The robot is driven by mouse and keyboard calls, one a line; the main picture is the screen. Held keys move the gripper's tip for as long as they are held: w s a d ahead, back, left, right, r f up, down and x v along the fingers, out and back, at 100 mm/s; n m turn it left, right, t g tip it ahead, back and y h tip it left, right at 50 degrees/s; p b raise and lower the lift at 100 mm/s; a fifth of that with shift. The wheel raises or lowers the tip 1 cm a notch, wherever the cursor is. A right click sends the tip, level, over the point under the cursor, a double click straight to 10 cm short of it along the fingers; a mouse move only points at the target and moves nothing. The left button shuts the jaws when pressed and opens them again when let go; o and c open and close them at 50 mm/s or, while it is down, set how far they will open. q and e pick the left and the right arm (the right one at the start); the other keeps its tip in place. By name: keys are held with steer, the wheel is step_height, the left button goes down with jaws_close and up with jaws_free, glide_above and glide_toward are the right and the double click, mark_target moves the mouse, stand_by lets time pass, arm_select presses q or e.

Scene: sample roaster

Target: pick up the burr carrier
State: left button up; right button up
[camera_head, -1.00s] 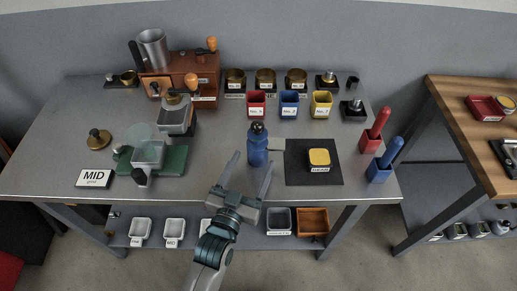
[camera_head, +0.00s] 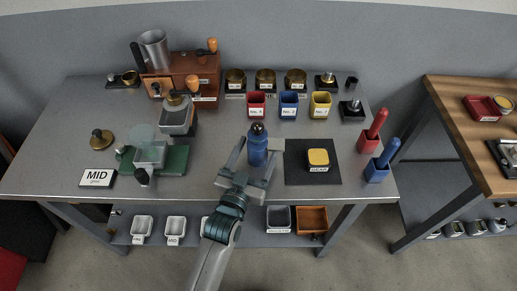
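A small brass round part with a knob (camera_head: 101,139) sits on the table's left side. It may be the burr carrier, but I cannot tell for sure, as no label shows. A blue bottle (camera_head: 257,150) with a dark top stands near the table's front middle. My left gripper (camera_head: 258,148) is open, with one finger on each side of the bottle. I cannot tell whether either finger touches it. My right gripper is not in view.
A dark mat (camera_head: 325,176) with a yellow-lidded box (camera_head: 318,158) lies right of the bottle. Red (camera_head: 256,105), blue (camera_head: 289,105) and yellow (camera_head: 320,105) cups stand behind.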

arm_select(q)
steer(key=shift+w+d, duration=0.15)
steer(key=shift+w, duration=0.15)
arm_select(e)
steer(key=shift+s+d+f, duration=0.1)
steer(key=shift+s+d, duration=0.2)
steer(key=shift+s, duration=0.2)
arm_select(q)
steer(key=shift+c, duration=0.3)
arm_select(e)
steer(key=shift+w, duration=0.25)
arm_select(q)
steer(key=c, duration=1.3)
steer(key=shift+r, duration=0.1)
